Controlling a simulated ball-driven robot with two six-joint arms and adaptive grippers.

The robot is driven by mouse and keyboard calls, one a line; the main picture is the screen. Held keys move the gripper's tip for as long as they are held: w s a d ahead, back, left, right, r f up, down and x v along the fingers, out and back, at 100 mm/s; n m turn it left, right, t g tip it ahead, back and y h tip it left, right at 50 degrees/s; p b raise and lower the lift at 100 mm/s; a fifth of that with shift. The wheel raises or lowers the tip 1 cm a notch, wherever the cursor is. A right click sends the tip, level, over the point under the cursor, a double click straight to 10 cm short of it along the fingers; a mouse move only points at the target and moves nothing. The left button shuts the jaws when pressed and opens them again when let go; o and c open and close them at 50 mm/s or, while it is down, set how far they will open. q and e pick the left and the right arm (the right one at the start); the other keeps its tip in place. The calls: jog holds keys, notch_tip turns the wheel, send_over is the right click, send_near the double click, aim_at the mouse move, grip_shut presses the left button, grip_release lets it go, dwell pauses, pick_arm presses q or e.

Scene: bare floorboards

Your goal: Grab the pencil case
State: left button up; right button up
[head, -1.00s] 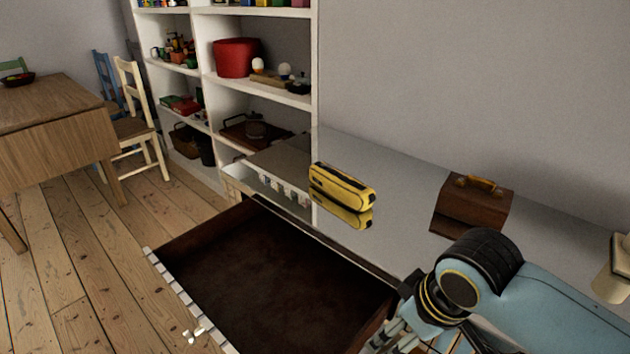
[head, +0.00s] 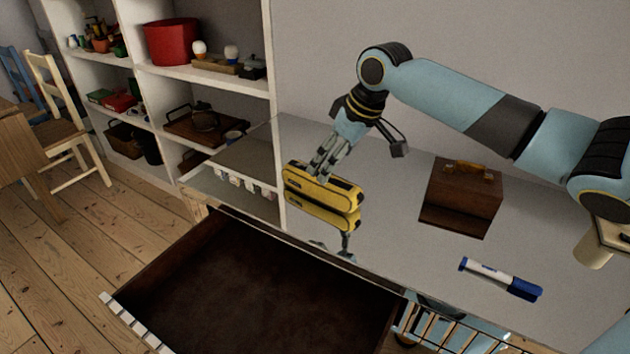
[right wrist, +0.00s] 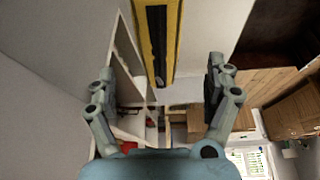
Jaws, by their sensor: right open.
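The yellow and black pencil case (head: 338,197) lies on the shiny grey countertop (head: 400,240), which mirrors it. My right gripper (head: 322,174) reaches down from above, with its fingertips at the case's upper side. In the right wrist view, the case (right wrist: 160,42) runs down from the top edge between the two spread fingers (right wrist: 160,78), with space on both sides. The right gripper is open. Whether a finger touches the case cannot be told. My left gripper is not in view.
A brown wooden box with a handle (head: 462,192) and a blue marker (head: 505,279) lie to the right on the counter. An empty open drawer (head: 250,290) juts out in front. A white shelf (head: 172,71) with a red tub (head: 172,42) stands left.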

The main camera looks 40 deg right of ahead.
jog(key=x, duration=0.2)
jog(key=shift+f, duration=0.35)
jog(key=shift+w+a+f, duration=0.1)
jog(key=shift+w+f, duration=0.2)
jog(key=shift+f, duration=0.05)
jog(key=b+x, duration=0.1)
jog(key=x, duration=0.4)
jog(key=shift+w, duration=0.1)
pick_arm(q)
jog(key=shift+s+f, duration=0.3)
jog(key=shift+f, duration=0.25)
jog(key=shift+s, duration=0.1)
pick_arm(e)
jog(key=shift+c, duration=0.3)
jog(key=c, duration=1.3)
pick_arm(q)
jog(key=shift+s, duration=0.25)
pick_arm(e)
jog(key=shift+r, duration=0.1)
